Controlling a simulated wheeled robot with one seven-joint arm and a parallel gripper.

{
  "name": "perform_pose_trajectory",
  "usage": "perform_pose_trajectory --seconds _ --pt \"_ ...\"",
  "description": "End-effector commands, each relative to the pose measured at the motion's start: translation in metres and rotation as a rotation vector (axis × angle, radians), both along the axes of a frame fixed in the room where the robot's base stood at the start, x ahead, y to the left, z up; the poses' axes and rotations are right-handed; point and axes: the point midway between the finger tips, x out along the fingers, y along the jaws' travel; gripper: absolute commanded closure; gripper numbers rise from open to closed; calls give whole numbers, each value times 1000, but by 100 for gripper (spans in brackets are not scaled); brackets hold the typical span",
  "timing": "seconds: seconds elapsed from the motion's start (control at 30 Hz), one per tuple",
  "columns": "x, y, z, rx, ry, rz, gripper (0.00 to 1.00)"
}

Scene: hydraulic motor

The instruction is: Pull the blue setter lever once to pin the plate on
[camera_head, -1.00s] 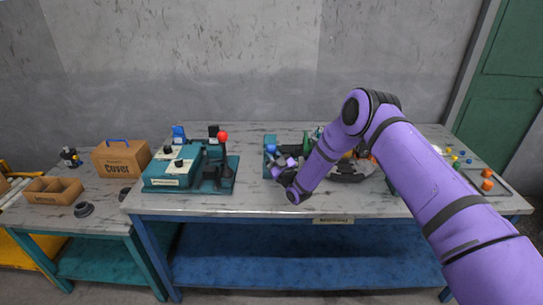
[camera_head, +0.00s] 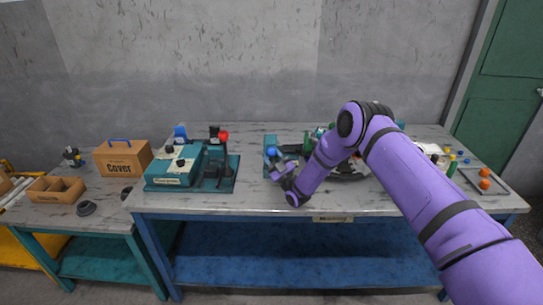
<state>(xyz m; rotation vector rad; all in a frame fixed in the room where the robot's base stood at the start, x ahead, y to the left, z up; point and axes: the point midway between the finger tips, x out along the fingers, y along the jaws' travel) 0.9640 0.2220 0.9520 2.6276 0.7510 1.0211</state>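The blue setter lever shows as a blue ball knob (camera_head: 271,152) at the left end of the teal fixture (camera_head: 270,141) in the middle of the bench. My gripper (camera_head: 273,168) is just below and beside the knob in the picture, its fingers small and dark. I cannot tell whether it touches the lever or whether the fingers are open or shut. My purple arm comes in from the right and hides much of the fixture. The plate cannot be made out clearly behind the arm.
A teal press (camera_head: 175,168) with a red-knobbed lever (camera_head: 224,136) stands on the bench to the left. A cardboard cover box (camera_head: 123,158) and an open box (camera_head: 56,190) sit on the side table. A tray (camera_head: 487,180) with orange parts lies at right. The bench front is clear.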

Motion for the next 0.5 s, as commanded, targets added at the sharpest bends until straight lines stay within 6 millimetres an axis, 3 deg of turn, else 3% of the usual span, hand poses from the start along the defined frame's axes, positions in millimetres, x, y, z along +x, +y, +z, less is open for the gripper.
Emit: perform_pose_trajectory --seconds 0.27,0.5 --pt "-2 -3 -2 0 1 -1 60" --pt "-29 -26 -7 0 3 -2 60"
